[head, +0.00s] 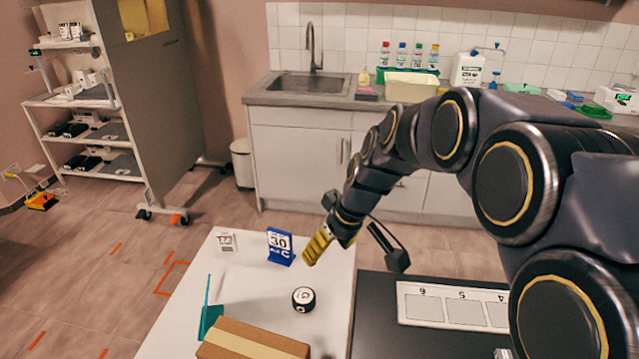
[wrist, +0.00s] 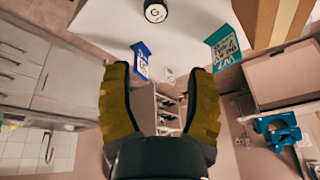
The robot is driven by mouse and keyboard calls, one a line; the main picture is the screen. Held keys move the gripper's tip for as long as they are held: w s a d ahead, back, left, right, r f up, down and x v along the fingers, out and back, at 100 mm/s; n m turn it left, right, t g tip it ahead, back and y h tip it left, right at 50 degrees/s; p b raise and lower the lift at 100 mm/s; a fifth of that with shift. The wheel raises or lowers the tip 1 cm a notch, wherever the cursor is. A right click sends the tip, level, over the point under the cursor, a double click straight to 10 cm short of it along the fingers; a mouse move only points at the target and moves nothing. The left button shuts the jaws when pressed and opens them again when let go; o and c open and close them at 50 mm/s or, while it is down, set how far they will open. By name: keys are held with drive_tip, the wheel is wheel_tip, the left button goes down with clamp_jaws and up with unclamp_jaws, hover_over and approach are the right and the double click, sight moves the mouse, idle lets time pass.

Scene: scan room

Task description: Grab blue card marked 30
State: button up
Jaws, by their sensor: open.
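The blue card marked 30 (head: 280,246) stands upright on the white table (head: 245,290), near its back edge. In the wrist view the blue card (wrist: 141,60) shows above and between the fingers, nearer the left one. My gripper (head: 316,246) has yellow fingers and is above the table's right side, just right of the card and apart from it. In the wrist view my gripper (wrist: 160,72) is open, with nothing held between its fingers.
A small white card (head: 226,241) stands left of the blue one. A black round item marked G (head: 303,299), a teal stand (head: 210,308) and a cardboard box (head: 252,342) are nearer the front. A dark surface with a numbered white tray (head: 424,307) lies at right.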

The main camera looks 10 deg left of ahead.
sight(279, 232)
drive_tip(key=shift+w+a+f+n+t+y, duration=0.3)
drive_tip(key=shift+w+a+f+n, duration=0.4)
drive_tip(key=shift+w+a+f, duration=1.8)
drive_tip(key=shift+w+a+f+n+t+y, duration=0.3)
drive_tip(key=shift+w+a+f+n, duration=0.4)
drive_tip(key=shift+w+a+f, duration=1.7)
drive_tip(key=shift+w+a+f+n+t+y, duration=0.2)
drive_tip(key=shift+w+a+f+n+t, duration=0.35)
drive_tip(key=shift+w+a+f, duration=1.9)
drive_tip(key=shift+w+d+r, duration=0.55)
drive_tip(key=shift+r, duration=0.1)
clamp_jaws()
